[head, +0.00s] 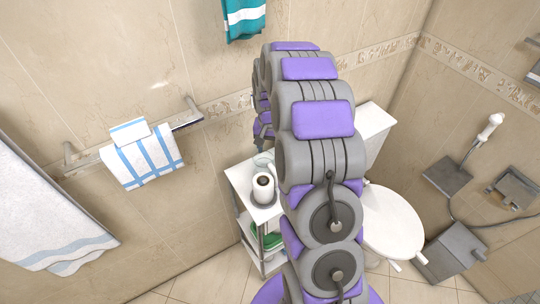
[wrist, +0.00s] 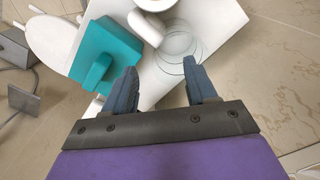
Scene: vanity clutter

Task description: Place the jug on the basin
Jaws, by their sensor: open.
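My gripper (wrist: 161,70) is open and empty in the wrist view, its two dark fingers apart above the white shelf. A clear glass vessel (wrist: 180,42), seen from above as thin rings, stands on the shelf just beyond the fingertips; it may be the jug, but I cannot be sure. In the head view a clear glass item (head: 264,160) shows behind the white roll, partly hidden by my arm.
The white shelf (wrist: 225,18) also holds a teal block-like item (wrist: 95,52) and a small white cylinder (wrist: 145,28). A white roll (head: 263,187) stands on it in the head view. The toilet (head: 393,220) is to the right. A towel rail (head: 188,119) is on the left wall.

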